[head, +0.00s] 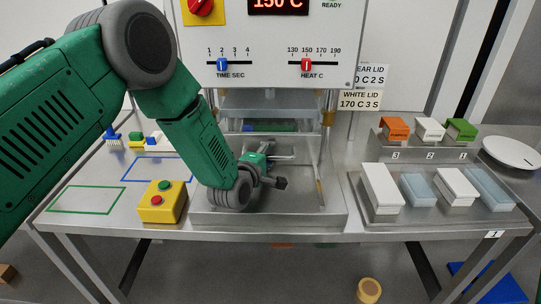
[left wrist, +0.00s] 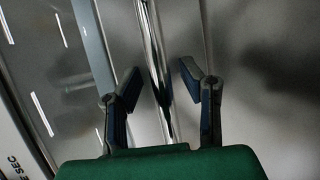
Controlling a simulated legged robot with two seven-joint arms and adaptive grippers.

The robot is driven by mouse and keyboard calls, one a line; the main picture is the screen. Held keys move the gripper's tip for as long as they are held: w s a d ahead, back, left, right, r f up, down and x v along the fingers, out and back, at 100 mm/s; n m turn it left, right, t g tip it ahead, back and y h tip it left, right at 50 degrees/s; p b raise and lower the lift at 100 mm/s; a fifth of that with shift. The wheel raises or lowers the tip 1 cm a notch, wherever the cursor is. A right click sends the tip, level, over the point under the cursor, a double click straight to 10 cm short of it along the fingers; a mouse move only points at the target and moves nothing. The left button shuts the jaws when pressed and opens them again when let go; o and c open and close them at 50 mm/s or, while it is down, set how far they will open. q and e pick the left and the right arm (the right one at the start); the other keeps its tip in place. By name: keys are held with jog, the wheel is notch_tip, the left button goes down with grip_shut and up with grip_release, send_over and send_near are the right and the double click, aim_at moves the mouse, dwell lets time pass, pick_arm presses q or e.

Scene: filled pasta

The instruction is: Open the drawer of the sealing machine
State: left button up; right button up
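The sealing machine (head: 262,75) stands at the middle of the table, with a white front panel above and an open metal lower section. My left gripper (head: 270,167) is in front of that lower section, partly hiding it. In the left wrist view my left gripper (left wrist: 160,85) is open. A shiny round bar (left wrist: 153,50), which looks like the drawer handle, runs between its two fingers, with gaps visible on both sides. The drawer itself is largely hidden behind my arm, and I cannot tell how far out it is. My right gripper is not in view.
A yellow button box (head: 162,203) stands left of my left gripper. On the right, a metal tray (head: 400,219) holds white and clear boxes, with a stepped stand (head: 425,152) of coloured blocks behind. A white plate (head: 512,152) lies far right. The green-outlined area (head: 87,200) is clear.

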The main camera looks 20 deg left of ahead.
pick_arm(q)
jog(key=shift+a+f, duration=0.1)
jog(key=shift+s, duration=0.5)
jog(key=v, duration=1.1)
jog(key=shift+a, duration=0.15)
